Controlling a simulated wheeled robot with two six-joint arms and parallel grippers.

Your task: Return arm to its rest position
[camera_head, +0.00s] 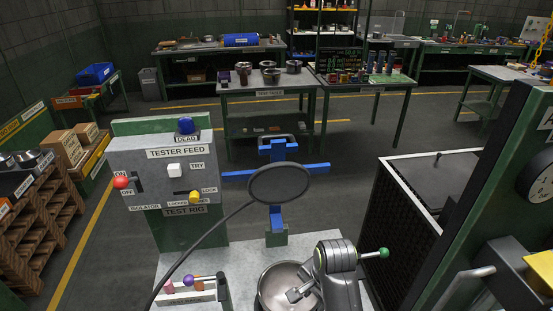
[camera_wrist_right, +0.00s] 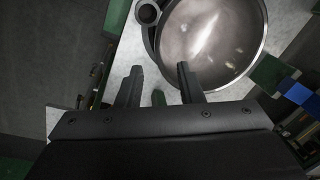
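My right gripper (camera_wrist_right: 160,68) shows in the right wrist view. Its two dark fingers are apart with nothing held between them. The steel bowl (camera_wrist_right: 212,40) is just beyond the fingers, and the right finger overlaps its edge in the picture. In the head view the bowl (camera_head: 276,283) sits on the pale work surface. A grey jointed body with a green ring (camera_head: 335,257) stands over the bowl's right side and hides part of it. I cannot tell whether it is part of my arm. My left gripper is not in view.
The tester feed box (camera_head: 158,175) stands at the left. A blue cross-shaped frame (camera_head: 278,216) with a dark hoop (camera_head: 306,184) stands behind the bowl. A small rack (camera_head: 187,299) is at the front left. A mesh-sided enclosure (camera_head: 408,222) and green post are at the right.

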